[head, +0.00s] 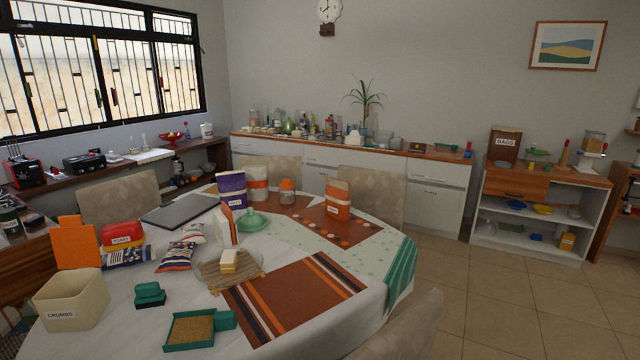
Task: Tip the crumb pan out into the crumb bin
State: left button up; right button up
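The crumb pan (168,344) is a green, shallow, square tray with a short green handle on its right side. It lies flat on the table near the front edge and holds a layer of brown crumbs (191,329). The crumb bin (84,315) is a cream, open-topped box labelled CRUMBS, standing upright at the table's left front. The pan is to the right of the bin and apart from it. Neither of my grippers shows in the head view.
A green block-like brush (150,294) lies between bin and pan. An orange board (77,243) and red container (122,236) stand behind the bin. A wooden board (214,284) with bread lies behind the pan. A striped placemat (297,296) is bare to the right.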

aim_at(194, 329)
jog(key=u, duration=1.5)
jog(key=k, duration=0.5)
